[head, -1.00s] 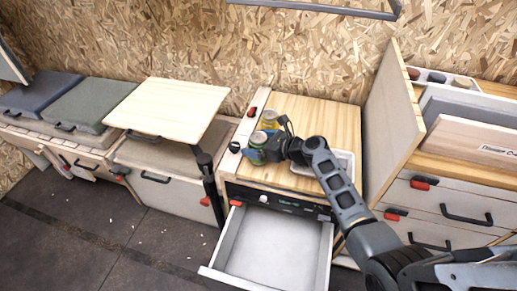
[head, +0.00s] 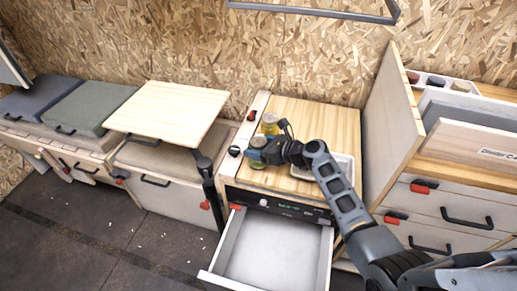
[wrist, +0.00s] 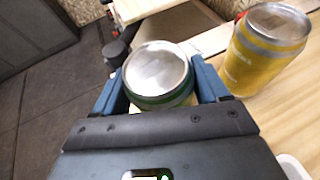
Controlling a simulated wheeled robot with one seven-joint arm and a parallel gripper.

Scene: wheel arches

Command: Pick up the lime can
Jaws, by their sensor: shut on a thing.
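The lime can (wrist: 158,78), with a silver top and a dark green upper rim, stands between the two blue fingers of my gripper (wrist: 163,90) in the wrist view. The fingers are shut on its sides. In the head view my gripper (head: 263,152) is over the left part of the wooden counter and hides much of the can (head: 257,164). I cannot tell whether the can's base still touches the counter.
A yellow can (wrist: 268,48) stands close by on the counter, and in the head view it is just behind my gripper (head: 270,122). A white tray (head: 344,165) lies right of the gripper. An open, empty drawer (head: 268,250) juts out below. A tall wooden panel (head: 392,120) bounds the right.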

